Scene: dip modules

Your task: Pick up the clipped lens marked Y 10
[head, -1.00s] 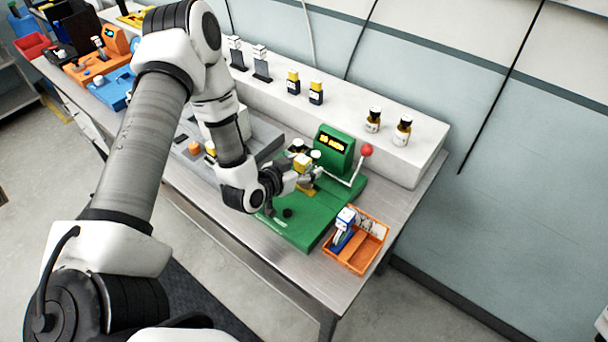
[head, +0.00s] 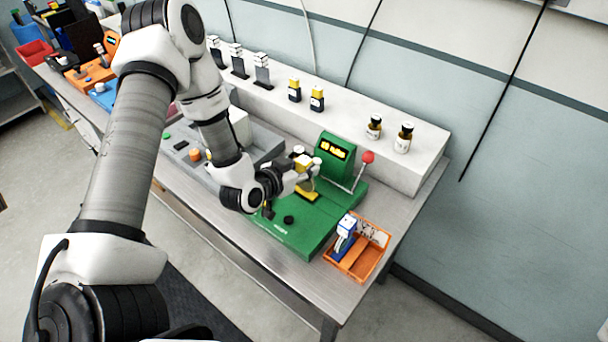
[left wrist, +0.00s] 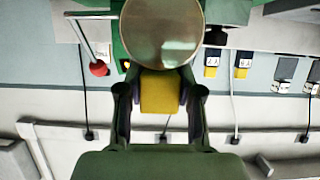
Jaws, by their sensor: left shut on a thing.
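My left gripper (head: 306,172) is over the green machine (head: 288,232). It is shut on a yellow-clipped lens; the yellow clip (left wrist: 160,92) sits between the two fingers in the left wrist view, and the round, glassy lens disc (left wrist: 162,28) shows just above it. No Y 10 marking can be read on it. In the head view the gripper partly covers the held piece, and a yellow part (head: 307,196) of the machine shows just below. My right gripper is not in view.
A red-knobbed lever (head: 367,157) and a lit display (head: 335,152) stand beside the gripper. An orange tray (head: 352,268) with a blue and white piece (head: 346,227) lies to the right. Yellow-topped pieces (head: 317,98) and brown bottles (head: 404,137) stand on the white ledge.

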